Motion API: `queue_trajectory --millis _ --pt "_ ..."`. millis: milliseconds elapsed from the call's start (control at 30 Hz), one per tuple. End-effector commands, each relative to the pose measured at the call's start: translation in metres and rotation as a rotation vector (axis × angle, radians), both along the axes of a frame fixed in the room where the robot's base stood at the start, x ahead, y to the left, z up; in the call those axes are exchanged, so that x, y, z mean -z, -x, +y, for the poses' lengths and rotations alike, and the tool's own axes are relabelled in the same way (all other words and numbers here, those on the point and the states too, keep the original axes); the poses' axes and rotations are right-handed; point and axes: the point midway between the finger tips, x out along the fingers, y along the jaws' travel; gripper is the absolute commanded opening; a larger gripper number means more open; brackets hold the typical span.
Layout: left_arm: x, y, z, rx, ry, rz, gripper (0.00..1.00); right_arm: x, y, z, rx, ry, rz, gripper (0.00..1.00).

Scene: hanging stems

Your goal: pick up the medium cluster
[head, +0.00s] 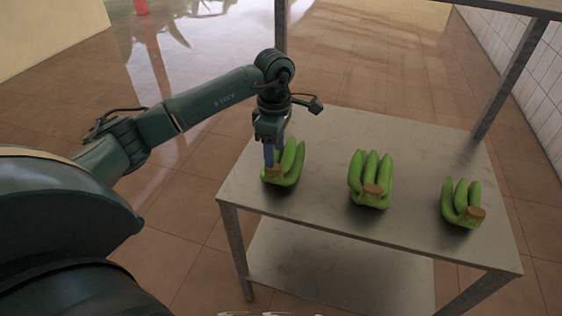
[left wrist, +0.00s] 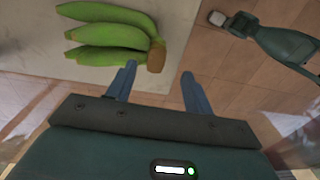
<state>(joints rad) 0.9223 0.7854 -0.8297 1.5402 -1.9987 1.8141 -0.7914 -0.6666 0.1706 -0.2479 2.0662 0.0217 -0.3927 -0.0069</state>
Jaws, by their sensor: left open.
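Three green banana clusters stand in a row on the grey table. The left cluster (head: 290,165) is partly hidden by my gripper and looks between the others in size. The middle cluster (head: 371,180) looks largest and the right cluster (head: 462,203) smallest. My left gripper (head: 269,158) points down at the left cluster, its fingers open. In the left wrist view, the left cluster (left wrist: 108,35) has its brown cut crown just ahead of and between the fingertips of my left gripper (left wrist: 158,72). Contact cannot be told. My right gripper is not in view.
The grey table top (head: 320,135) is bare around the clusters, with a lower shelf (head: 330,270) beneath. Metal posts (head: 508,80) rise at the back to an upper shelf edge. The tiled floor to the left is open.

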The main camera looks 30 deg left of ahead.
Motion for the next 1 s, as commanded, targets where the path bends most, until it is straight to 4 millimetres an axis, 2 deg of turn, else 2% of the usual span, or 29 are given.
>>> queue_trajectory --millis 133,300,567,1000 --pt "0.021 -0.003 0.001 -0.001 0.001 0.006 0.52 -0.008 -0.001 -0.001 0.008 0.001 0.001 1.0" --pt "0.042 -0.003 0.001 0.0 0.002 0.003 0.52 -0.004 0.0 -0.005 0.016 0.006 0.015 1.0" --pt "0.046 -0.003 0.001 0.0 0.0 0.001 0.52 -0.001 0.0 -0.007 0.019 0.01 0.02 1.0" --pt "0.046 -0.003 0.001 0.0 0.0 0.001 0.17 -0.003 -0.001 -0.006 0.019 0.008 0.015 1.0"
